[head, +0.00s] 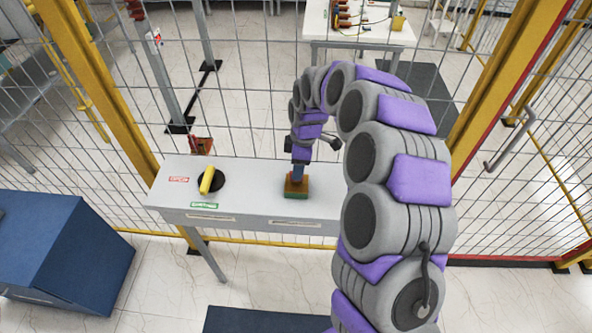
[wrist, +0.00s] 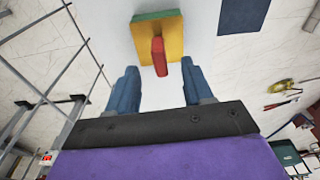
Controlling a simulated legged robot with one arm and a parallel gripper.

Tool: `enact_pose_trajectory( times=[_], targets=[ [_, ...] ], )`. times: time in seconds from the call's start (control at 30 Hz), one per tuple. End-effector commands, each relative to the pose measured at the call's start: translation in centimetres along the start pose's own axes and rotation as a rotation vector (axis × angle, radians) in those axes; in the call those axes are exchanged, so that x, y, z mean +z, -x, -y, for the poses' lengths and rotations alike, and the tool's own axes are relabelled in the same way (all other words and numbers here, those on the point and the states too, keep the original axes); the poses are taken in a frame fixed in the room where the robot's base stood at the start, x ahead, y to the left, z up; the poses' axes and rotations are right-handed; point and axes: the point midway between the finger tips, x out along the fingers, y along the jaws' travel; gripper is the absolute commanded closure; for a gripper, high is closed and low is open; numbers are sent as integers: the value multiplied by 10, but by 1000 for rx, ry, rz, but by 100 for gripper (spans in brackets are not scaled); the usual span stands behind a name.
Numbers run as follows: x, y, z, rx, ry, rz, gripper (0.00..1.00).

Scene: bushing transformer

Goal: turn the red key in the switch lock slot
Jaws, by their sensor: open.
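The switch lock is a small block with a yellow-orange face and a green base. It sits on the grey table in the head view (head: 296,189) and lies ahead of my gripper in the wrist view (wrist: 171,35). The red key (wrist: 160,57) stands out from the middle of its face, pointing toward my gripper. My gripper (wrist: 159,67) is open, its two blue fingers on either side of the key's near end, with clear gaps on both sides. In the head view my gripper (head: 298,172) is just above the block and hides the key.
The grey table (head: 250,205) also carries a yellow handle (head: 211,180) on a black disc, with a red label (head: 179,180) and a green label (head: 203,205). A wire mesh fence (head: 235,110) stands behind the table. A blue cabinet (head: 65,250) is at the left.

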Motion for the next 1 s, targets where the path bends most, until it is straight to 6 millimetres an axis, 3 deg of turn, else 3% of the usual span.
enact_pose_trajectory(
  times=[0.2,0.5,0.7,1.0],
  targets=[
    [0,54,-2,5,-2,-2,49],
    [-1,111,-3,4,-2,-1,49],
    [-1,129,-2,0,-1,0,49],
    [1,136,5,-2,-21,-1,49]
  ],
)
